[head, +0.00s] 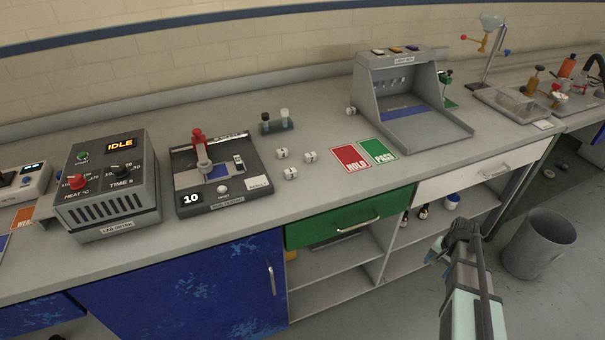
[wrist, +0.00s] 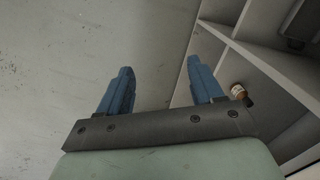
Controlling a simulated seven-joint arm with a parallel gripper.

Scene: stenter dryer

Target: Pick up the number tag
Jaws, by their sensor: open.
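Several small white blocks with dark marks sit on the grey bench; three form a group (head: 291,173) left of the red HOLD card, and another (head: 351,110) is beside the grey light box. They look like number tags, but the marks are too small to read. My gripper (head: 438,250) is in front of the bench, below the worktop and right of the green drawer, well apart from these blocks. In the wrist view my gripper (wrist: 159,68) has its two blue fingers spread with nothing between them. No tag shows in that view.
The red HOLD card (head: 350,159) and green PASS card (head: 378,151) lie before the light box (head: 400,80). Left stand a tester (head: 185,158) and the lab dryer (head: 110,185). The green drawer (head: 350,217) is shut. Open shelves (wrist: 265,65) and a bin (head: 540,245) are near my gripper.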

